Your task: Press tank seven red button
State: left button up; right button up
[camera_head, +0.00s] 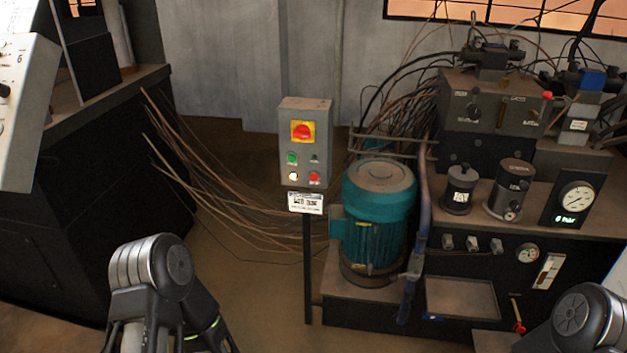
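A grey control box (305,140) stands upright on a dark post near the middle of the view. It has a red rotary switch (302,131) on a yellow plate at its top. Below are a green button (292,159), a dark button or knob, a bright white button or lamp (293,176) and a red button (314,177) at lower right. A white label (305,202) hangs under the box; its text is too small to read. No tank number is readable. My arm links show at the bottom left and bottom right, apart from the box. Neither gripper's fingers show.
A teal motor (376,215) stands right of the post, beside a dark hydraulic bench (470,250) with gauges and valves. Copper-coloured cables (225,200) stretch behind the post. A pale panel (25,110) marked 6 is at far left. Floor in front of the post is clear.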

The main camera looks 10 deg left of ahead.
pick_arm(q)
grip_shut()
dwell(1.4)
